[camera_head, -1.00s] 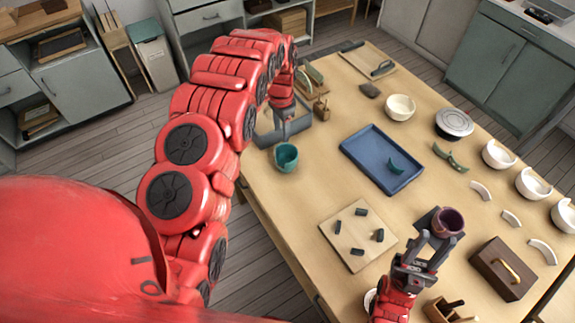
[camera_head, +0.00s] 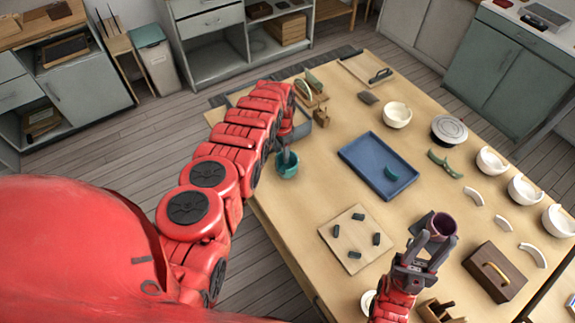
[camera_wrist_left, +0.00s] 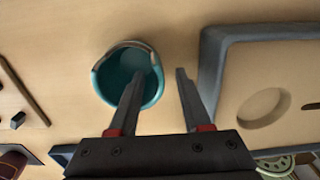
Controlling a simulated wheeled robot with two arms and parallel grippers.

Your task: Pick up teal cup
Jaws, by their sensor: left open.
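The teal cup (camera_head: 285,170) stands upright near the table's left edge, with its mouth up. In the left wrist view the teal cup (camera_wrist_left: 112,78) shows from above, with a brownish patch on its rim. My left gripper (camera_head: 287,153) is open right at the cup. In the left wrist view my left gripper (camera_wrist_left: 161,74) has one finger over the cup's mouth and the other outside, to the right of its wall. Whether a finger touches the cup I cannot tell. My right gripper (camera_head: 432,240) has its fingers around a purple cup (camera_head: 443,224).
A grey tray (camera_wrist_left: 212,75) lies close to the right of the cup in the wrist view. A blue tray (camera_head: 360,163) holds a teal shard. A board (camera_head: 342,248) with several dark pieces, white bowls (camera_head: 397,115) and a brown box (camera_head: 482,275) stand further off.

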